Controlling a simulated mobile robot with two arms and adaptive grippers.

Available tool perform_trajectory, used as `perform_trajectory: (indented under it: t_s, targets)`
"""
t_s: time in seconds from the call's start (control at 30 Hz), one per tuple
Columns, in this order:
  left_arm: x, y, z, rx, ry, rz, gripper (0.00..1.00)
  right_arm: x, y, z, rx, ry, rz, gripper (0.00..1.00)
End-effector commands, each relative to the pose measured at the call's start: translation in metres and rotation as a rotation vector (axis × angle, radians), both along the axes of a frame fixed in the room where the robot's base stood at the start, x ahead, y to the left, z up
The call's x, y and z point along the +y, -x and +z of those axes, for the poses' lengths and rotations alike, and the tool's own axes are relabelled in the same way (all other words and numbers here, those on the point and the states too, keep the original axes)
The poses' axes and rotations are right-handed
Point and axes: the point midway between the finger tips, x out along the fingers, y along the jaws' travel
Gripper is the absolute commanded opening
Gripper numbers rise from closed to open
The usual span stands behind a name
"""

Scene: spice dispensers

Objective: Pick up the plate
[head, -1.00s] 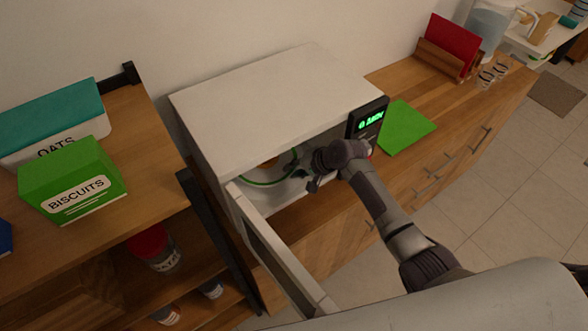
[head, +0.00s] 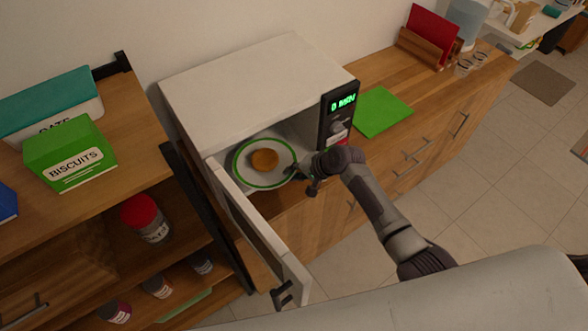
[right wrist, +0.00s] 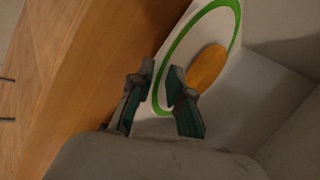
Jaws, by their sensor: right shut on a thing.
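The white plate with a green ring (head: 244,168) is at the mouth of the open microwave (head: 225,95), with a round orange-brown bun (head: 265,159) on it. My right gripper (head: 298,175) is at the plate's right edge and shut on its rim. In the right wrist view the two fingers (right wrist: 161,72) sit either side of the rim of the plate (right wrist: 203,35), and the bun (right wrist: 207,68) lies beyond them. My left gripper is not in view.
The microwave door (head: 258,228) stands open to the left of the plate. A wooden shelf with a green biscuits box (head: 70,158) is further left. A green board (head: 382,112) and a red item in a wooden holder (head: 432,33) are on the counter to the right.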

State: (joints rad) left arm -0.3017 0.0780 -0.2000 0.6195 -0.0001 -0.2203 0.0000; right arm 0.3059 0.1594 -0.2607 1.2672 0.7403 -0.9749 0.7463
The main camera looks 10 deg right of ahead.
Motion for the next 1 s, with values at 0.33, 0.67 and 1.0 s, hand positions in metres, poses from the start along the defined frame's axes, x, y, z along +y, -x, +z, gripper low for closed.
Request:
perform_trajectory:
  t_s: [0.33,0.67,1.0]
  targets:
    - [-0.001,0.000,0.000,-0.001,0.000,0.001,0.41,0.000,0.002,-0.002,0.004,0.002,0.001,0.26]
    - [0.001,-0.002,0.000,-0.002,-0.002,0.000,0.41,0.000,0.000,0.000,0.000,0.000,0.000,0.47]
    - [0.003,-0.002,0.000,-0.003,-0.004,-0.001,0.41,-0.014,0.012,0.019,-0.004,0.002,0.000,0.47]
